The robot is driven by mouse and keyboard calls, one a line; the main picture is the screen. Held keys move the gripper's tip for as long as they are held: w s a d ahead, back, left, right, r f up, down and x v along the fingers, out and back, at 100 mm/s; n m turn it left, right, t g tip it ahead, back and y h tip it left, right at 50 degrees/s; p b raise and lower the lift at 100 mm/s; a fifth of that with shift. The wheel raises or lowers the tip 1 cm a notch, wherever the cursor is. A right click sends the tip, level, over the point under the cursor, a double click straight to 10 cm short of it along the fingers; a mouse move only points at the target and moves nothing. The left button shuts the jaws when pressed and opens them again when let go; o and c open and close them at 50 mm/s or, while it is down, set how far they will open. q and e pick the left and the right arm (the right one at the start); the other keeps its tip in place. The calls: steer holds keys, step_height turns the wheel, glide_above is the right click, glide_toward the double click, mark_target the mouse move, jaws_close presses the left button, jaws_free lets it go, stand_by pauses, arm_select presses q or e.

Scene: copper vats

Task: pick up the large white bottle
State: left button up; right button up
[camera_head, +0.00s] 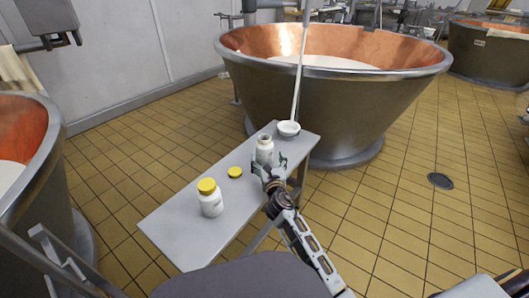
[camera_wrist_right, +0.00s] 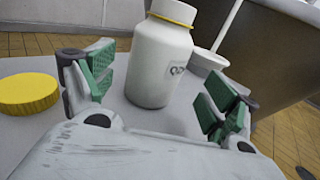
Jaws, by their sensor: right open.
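A white bottle without a lid (camera_head: 264,150) stands upright on the grey table, near its far end. In the right wrist view this bottle (camera_wrist_right: 160,60) has a yellow ring at its neck and a small dark label. My right gripper (camera_head: 270,168) is open just in front of it. In the wrist view the bottle stands beyond and between the two green-padded fingers, with visible gaps on both sides. Another white bottle with a yellow lid (camera_head: 210,199) stands nearer on the table. My left gripper is not in view.
The narrow table (camera_head: 180,226) also holds a loose yellow lid (camera_head: 235,172), which shows at the left in the wrist view (camera_wrist_right: 28,93), and a white ladle (camera_head: 289,128) with a long upright handle. A large copper vat (camera_head: 330,100) stands close behind the table.

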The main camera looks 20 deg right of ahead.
mark_target(266, 157)
steer(key=shift+w, duration=0.1)
steer(key=shift+w+b, duration=0.85)
steer(key=shift+w, duration=0.6)
steer(key=shift+w+d+b, duration=0.15)
steer(key=shift+w+b, duration=0.25)
steer(key=shift+w, duration=0.7)
steer(key=c, duration=1.3)
steer(key=shift+c, duration=0.5)
steer(key=shift+r, duration=0.1)
